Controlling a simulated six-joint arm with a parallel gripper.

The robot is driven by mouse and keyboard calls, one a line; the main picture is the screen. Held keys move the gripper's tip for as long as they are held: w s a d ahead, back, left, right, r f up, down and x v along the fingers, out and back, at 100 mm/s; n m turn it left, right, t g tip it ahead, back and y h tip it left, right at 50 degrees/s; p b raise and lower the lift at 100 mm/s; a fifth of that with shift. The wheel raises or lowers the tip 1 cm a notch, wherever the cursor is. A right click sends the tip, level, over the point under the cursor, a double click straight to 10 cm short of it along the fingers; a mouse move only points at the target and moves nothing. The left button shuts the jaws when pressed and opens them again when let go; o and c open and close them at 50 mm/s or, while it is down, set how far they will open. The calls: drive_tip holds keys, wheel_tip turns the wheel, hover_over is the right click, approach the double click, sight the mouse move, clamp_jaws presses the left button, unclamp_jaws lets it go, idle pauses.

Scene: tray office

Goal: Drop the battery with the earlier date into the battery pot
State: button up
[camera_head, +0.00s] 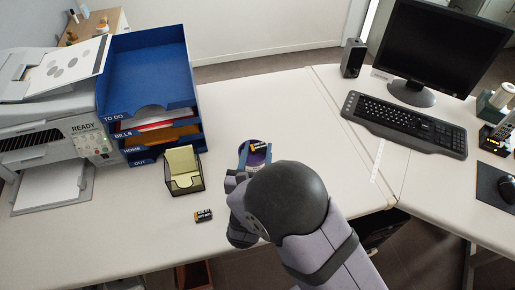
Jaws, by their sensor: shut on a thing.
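My gripper (254,158) is over the desk right of the note holder, partly hidden by my own wrist. It is shut on a black and orange battery (257,146). The dates on both batteries are too small to read.
A blue letter tray stack (150,65) and a printer (60,130) stand at the left. A holder with yellow notes (185,184) sits near the desk battery. A keyboard (405,122), monitor (440,45) and speaker (353,58) are at the right. The desk between is mostly clear.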

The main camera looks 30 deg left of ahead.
drive_tip(key=shift+f+b, duration=0.35)
drive_tip(key=shift+f, duration=0.5)
drive_tip(key=o, duration=1.1)
drive_tip(key=shift+b+v, duration=0.4)
drive_tip(key=shift+v, duration=3.3)
drive_tip(key=shift+a, duration=0.1)
